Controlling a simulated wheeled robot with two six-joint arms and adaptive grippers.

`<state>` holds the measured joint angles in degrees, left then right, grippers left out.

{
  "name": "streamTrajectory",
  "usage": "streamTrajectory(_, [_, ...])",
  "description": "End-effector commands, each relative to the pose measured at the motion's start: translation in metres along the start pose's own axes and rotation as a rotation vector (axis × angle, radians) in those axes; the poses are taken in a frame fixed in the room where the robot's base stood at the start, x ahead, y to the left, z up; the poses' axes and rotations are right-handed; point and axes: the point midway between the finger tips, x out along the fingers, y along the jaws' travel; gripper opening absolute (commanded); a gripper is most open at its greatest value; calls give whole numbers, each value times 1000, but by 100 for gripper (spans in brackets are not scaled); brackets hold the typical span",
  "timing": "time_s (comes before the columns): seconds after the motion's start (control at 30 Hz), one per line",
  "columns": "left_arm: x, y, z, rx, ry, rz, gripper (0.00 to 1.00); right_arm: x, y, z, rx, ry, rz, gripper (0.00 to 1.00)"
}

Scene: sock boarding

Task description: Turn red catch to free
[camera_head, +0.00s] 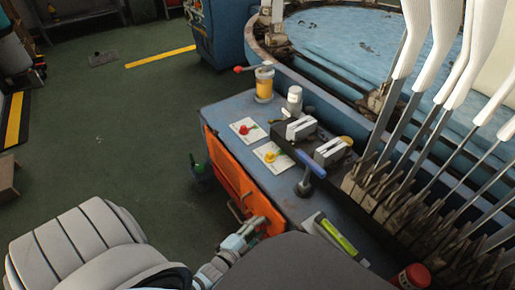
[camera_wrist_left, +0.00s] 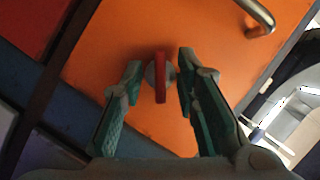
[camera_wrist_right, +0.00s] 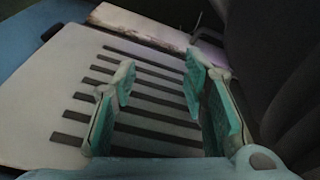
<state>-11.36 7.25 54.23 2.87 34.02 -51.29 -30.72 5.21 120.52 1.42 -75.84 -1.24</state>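The red catch (camera_wrist_left: 160,77) is a narrow upright bar on a round grey base, mounted on an orange door (camera_wrist_left: 225,60). My left gripper (camera_wrist_left: 159,72) is open, with one fingertip on each side of the catch and a gap showing on both sides. In the head view my left gripper (camera_head: 256,228) is at the lower part of the orange door (camera_head: 232,175) of the blue cabinet; the catch cannot be made out clearly there. My right gripper (camera_wrist_right: 160,78) is open and empty, over a pale panel with dark slots; I cannot find it in the head view.
A metal handle (camera_wrist_left: 258,15) is on the orange door, to the right of the catch. The blue bench top (camera_head: 232,107) holds cards with a red knob (camera_head: 244,129) and a yellow knob (camera_head: 270,155). White sock forms (camera_head: 430,40) stand at the right.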

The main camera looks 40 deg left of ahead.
Motion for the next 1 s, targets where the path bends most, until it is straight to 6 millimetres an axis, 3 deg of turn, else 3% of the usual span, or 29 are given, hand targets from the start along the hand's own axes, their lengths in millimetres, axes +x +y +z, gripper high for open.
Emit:
streamTrajectory(0.1, [0,0,0,0,0,0,28,0,0,0,0,0,0,40])
streamTrajectory(0.3, [0,0,0,0,0,0,0,0,0,0,0,1,0,40])
streamTrajectory(0.67, [-1,-1,-1,-25,1,10,0,0,1,-3,2,13,1,40])
streamTrajectory(1.0, [-1,-4,-2,-197,1,81,0,33,2,2,26,16,-1,40])
